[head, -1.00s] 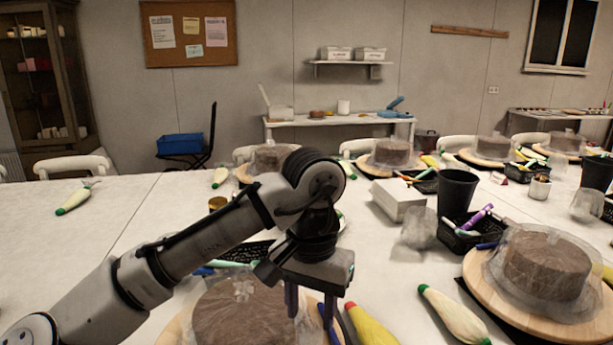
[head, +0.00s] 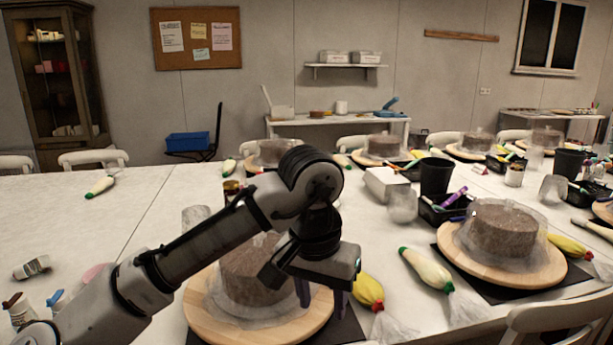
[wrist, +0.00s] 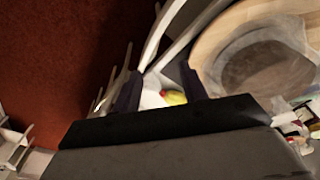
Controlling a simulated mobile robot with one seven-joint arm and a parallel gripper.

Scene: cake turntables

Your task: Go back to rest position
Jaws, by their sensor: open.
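My gripper (head: 318,290) is open and empty, pointing down just in front of the nearest cake. In the wrist view its two dark fingers (wrist: 160,88) stand apart with nothing held between them. The nearest brown cake (head: 250,275), in clear wrap, sits on a round wooden turntable (head: 205,318); my arm hides part of both. A yellow piping bag with a red tip (head: 368,291) lies right of my gripper, and its yellow part shows beyond the fingers in the wrist view (wrist: 174,97).
Another wrapped cake (head: 502,229) on a turntable stands at right, with a white piping bag (head: 426,270) beside it. A black cup (head: 436,176), a white box (head: 387,184) and a black basket (head: 440,212) stand behind. A chair back (head: 560,318) is at lower right. The table's left part is mostly clear.

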